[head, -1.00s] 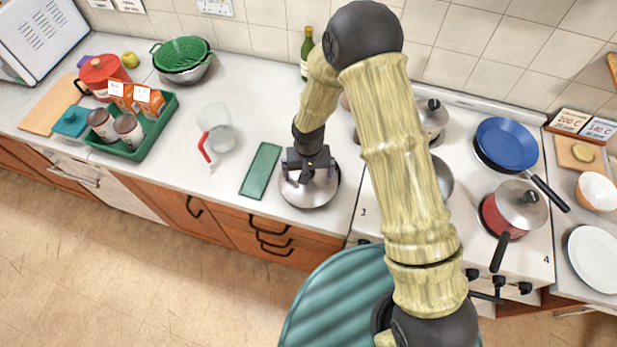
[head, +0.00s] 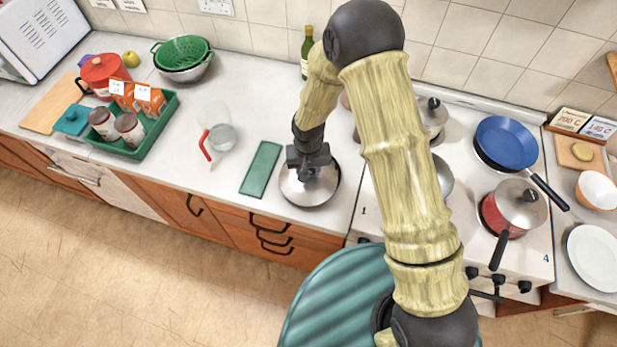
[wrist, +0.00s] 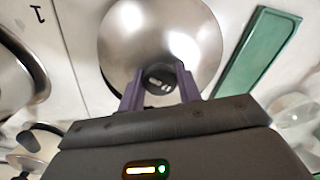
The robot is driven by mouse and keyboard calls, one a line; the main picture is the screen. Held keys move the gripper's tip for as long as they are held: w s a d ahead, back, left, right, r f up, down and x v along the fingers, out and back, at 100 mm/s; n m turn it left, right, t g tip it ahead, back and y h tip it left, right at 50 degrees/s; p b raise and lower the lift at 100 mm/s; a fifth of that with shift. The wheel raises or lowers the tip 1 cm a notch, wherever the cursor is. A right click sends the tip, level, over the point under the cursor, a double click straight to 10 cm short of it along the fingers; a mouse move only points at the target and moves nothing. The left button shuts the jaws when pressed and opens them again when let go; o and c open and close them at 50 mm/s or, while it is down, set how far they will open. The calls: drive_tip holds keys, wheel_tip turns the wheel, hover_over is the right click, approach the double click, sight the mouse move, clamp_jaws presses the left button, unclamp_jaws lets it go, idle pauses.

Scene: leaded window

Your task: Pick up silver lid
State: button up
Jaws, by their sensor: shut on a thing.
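The silver lid (head: 309,194) is round and shiny with a dark knob. It is at the front of the counter, left of the stove, and it also shows in the wrist view (wrist: 125,40). My gripper (head: 308,174) is directly above it. In the wrist view my gripper (wrist: 160,80) has its two purple fingers on either side of the dark knob, shut on it. The arm hides part of the lid in the head view. I cannot tell whether the lid touches the counter.
A green flat board (head: 261,169) lies just left of the lid. A clear jug with a red handle (head: 222,136) stands farther left. The stove on the right holds a blue pan (head: 506,142) and a red lidded pan (head: 515,205). My arm hides part of the stove.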

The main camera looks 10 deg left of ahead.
sight(308, 170)
drive_tip(key=shift+s+d+f, duration=0.15)
drive_tip(key=shift+s+f, duration=0.1)
drive_tip(key=shift+f, duration=0.1)
drive_tip(key=shift+w+r+b, duration=0.2)
drive_tip(key=shift+r+b, duration=0.15)
drive_tip(key=shift+r, duration=0.15)
drive_tip(key=r+b, duration=0.1)
drive_tip(key=r, duration=0.3)
drive_tip(key=r+b, duration=0.1)
drive_tip(key=r, duration=0.3)
drive_tip(key=shift+w+a, duration=0.15)
drive_tip(key=shift+a, duration=0.05)
drive_tip(key=shift+r, duration=0.65)
drive_tip(key=shift+f, duration=0.1)
